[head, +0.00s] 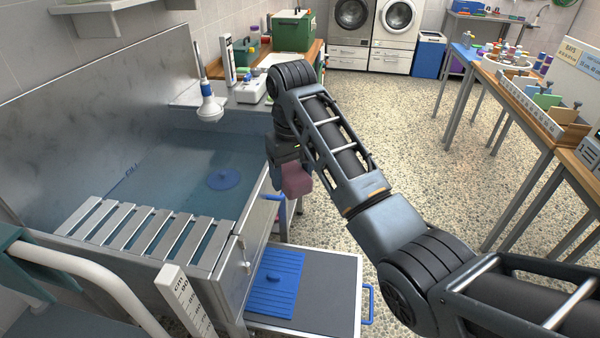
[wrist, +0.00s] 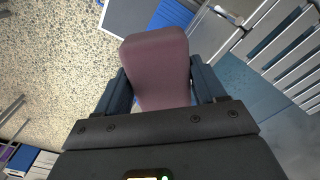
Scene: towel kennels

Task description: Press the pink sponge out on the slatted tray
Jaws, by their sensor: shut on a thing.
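The pink sponge (head: 296,180) is a block held in my gripper (head: 284,166), which points down beside the right edge of the steel tub. In the wrist view the sponge (wrist: 157,68) sits between the two fingers of my gripper (wrist: 160,88), which are shut on it. The slatted tray (head: 150,230) is a row of grey metal slats across the near end of the tub, to the left of and nearer than my gripper. Its slats also show at the upper right of the wrist view (wrist: 290,50). The sponge is apart from the slats.
The tub holds blue-tinted water with a round blue disc (head: 223,179) in it. A shower head (head: 210,108) hangs at the tub's far end. Below the tub, a pulled-out drawer (head: 335,290) holds a blue ribbed mat (head: 276,283). A measuring post (head: 185,300) stands in front. Open floor lies right.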

